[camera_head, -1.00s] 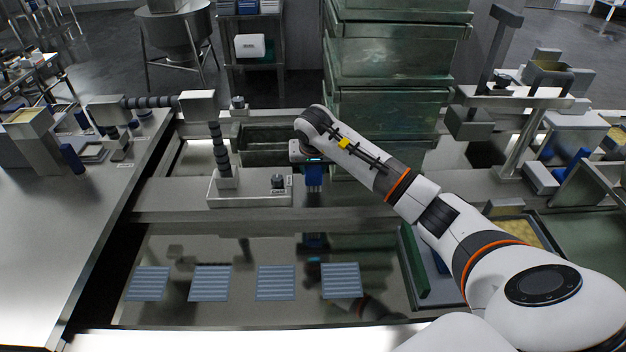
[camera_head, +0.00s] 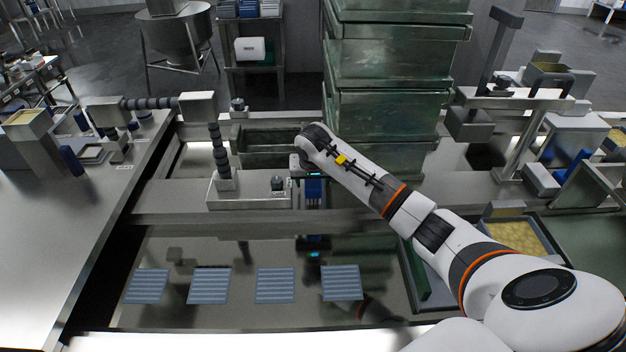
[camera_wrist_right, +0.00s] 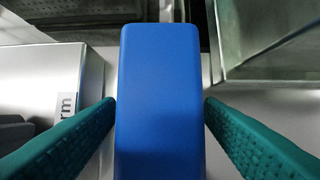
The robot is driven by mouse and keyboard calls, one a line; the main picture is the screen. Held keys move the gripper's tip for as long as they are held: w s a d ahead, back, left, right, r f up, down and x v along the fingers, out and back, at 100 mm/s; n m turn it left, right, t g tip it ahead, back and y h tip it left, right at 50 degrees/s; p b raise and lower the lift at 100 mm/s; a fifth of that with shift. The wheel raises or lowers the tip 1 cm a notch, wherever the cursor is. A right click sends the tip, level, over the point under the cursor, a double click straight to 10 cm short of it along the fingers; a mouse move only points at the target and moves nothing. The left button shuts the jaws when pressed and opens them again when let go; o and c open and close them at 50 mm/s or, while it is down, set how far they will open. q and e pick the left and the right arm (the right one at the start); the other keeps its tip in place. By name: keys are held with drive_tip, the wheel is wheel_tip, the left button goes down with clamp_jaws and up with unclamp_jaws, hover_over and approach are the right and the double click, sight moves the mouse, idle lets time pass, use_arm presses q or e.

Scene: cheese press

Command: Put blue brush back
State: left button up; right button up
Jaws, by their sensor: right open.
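The blue brush (camera_wrist_right: 158,95) shows in the right wrist view as a smooth blue block, upright in the middle of the picture. In the head view it is a blue patch (camera_head: 314,190) below my right wrist, on the metal ledge in front of the green crates. My right gripper (camera_wrist_right: 160,105) is open, with its green textured fingers on both sides of the brush. A narrow gap shows beside the right finger; the left finger is very near the brush's edge. The brush's lower end is hidden. My left gripper is not in view.
Stacked green crates (camera_head: 385,110) stand close behind my right wrist. A metal box with a knob (camera_head: 248,190) and a ribbed pipe (camera_head: 221,150) are just left of the brush. Several striped blue pads (camera_head: 275,285) lie in front. A tray of yellowish pieces (camera_head: 515,236) is at right.

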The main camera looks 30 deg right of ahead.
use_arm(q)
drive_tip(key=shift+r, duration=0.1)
use_arm(e)
drive_tip(key=shift+r, duration=0.1)
drive_tip(key=p+v, duration=0.1)
drive_tip(key=v, duration=1.1)
drive_tip(key=shift+p, duration=0.35)
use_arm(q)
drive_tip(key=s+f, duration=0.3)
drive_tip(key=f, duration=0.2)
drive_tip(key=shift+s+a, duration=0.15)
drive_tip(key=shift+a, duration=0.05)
use_arm(e)
drive_tip(key=shift+r, duration=0.1)
